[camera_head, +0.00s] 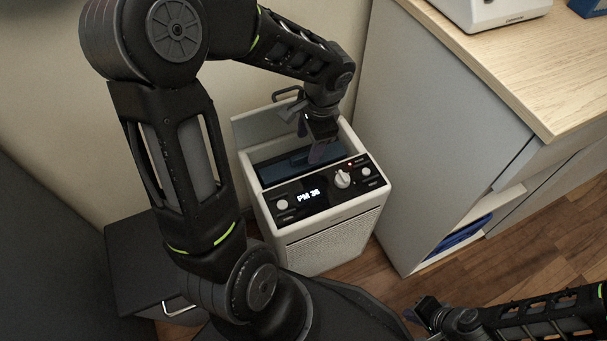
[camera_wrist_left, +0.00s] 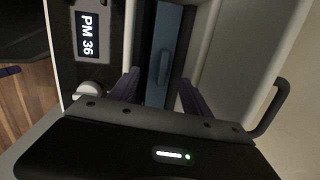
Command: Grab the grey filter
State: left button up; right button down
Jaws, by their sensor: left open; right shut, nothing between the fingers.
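The grey filter (camera_head: 283,167) sits in the top opening of a white air purifier (camera_head: 330,235). In the left wrist view the filter (camera_wrist_left: 154,95) is a blue-grey slab with a raised grip tab (camera_wrist_left: 164,61) on top. My left gripper (camera_head: 316,151) points down over the opening, open. In the left wrist view its fingers (camera_wrist_left: 159,82) stand on either side of the filter, just short of the tab; I cannot tell whether they touch it. My right gripper (camera_head: 428,309) is shut and empty, low at the right. The filter's lower part is hidden inside the housing.
The purifier's lid (camera_head: 262,122) is open at the back, with a handle (camera_wrist_left: 270,110). The front panel (camera_head: 320,191) has knobs and a lit display. A grey cabinet (camera_head: 450,140) with a wooden top stands close on the right. A dark box (camera_head: 150,262) is at the left.

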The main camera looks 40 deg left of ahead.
aim_at(304, 156)
pick_arm(q)
jog(key=shift+f, duration=0.1)
jog(key=shift+a+f+b, duration=0.25)
jog(key=shift+f+b, duration=0.25)
jog(key=shift+f, duration=0.7)
jog(key=f+b, duration=0.1)
jog(key=f, duration=0.1)
jog(key=a+f+b, duration=0.1)
jog(key=f, duration=0.2)
jog(key=shift+f+b, duration=0.1)
jog(key=shift+b, duration=0.25)
grip_shut()
